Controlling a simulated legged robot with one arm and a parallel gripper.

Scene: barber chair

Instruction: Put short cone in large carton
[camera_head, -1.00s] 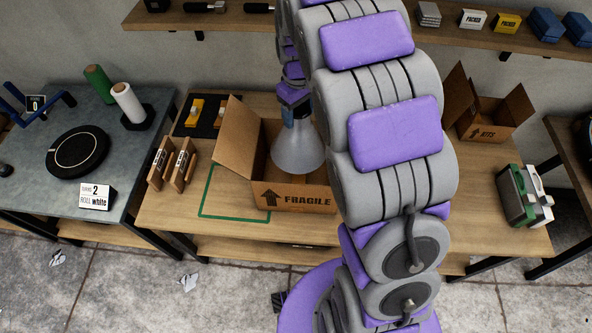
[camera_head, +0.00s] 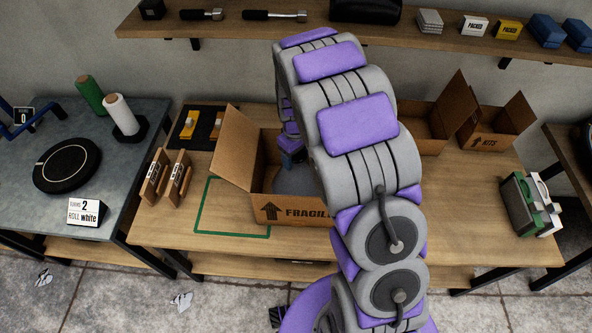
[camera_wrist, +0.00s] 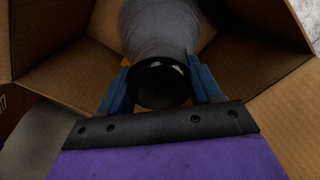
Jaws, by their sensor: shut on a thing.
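The short cone (camera_head: 296,180) is grey and sits low inside the large carton (camera_head: 290,209), a brown open box marked FRAGILE. My gripper (camera_wrist: 164,88) is shut on the cone's narrow dark end, one blue finger on each side. In the wrist view the cone (camera_wrist: 160,30) widens away from the gripper, with the carton's inner walls (camera_wrist: 60,45) around it. In the head view my arm hides the right part of the carton and much of the gripper. I cannot tell whether the cone touches the carton floor.
A carton marked KITS (camera_head: 490,130) stands at the back right. Wooden holders (camera_head: 166,176) stand left of the large carton. A green outline (camera_head: 205,215) marks bare table at front left. A shelf (camera_head: 380,37) with several items runs above. A green and white case (camera_head: 531,203) stands far right.

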